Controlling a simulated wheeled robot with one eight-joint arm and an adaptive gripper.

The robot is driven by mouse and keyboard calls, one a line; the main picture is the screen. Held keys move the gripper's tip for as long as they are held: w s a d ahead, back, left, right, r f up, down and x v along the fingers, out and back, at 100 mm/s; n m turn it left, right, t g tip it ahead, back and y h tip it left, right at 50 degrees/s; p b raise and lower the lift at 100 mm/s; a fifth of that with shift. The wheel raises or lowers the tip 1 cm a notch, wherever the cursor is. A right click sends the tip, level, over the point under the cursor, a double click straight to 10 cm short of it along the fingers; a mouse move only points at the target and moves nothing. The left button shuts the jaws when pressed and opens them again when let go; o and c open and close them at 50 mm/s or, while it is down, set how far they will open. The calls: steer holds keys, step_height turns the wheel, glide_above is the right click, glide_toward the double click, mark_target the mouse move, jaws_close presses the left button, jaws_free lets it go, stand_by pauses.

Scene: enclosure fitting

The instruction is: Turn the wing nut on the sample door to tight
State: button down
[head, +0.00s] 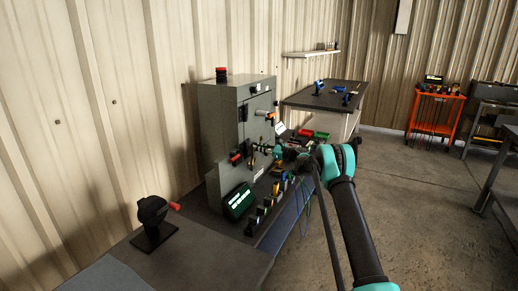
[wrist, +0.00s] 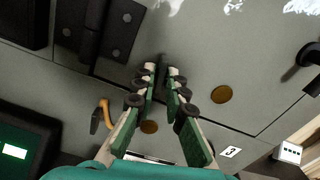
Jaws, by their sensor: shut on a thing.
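The grey cabinet (head: 217,112) stands against the wall in the head view, with its doors facing right. In the wrist view my gripper (wrist: 163,72) is at the grey door face (wrist: 205,60), near a seam. Its green fingers are closed in on a thin dark piece between the pale fingertips, which I take to be the wing nut (wrist: 163,62). The fingertips hide most of it, and its angle cannot be told. In the head view my gripper (head: 282,152) is in front of the cabinet's lower part, too small to make out the grip.
Brass discs (wrist: 221,94) and a dark hinge (wrist: 100,30) are on the panels around my fingers. An orange hook (wrist: 104,112) is on the left. A green-lit screen (head: 238,200) and several small items stand on the bench close to my arm. Open floor (head: 420,210) lies right.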

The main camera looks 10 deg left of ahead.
steer(key=shift+m, duration=1.2)
steer(key=c, duration=1.6)
jaws_free()
steer(key=v, duration=1.2)
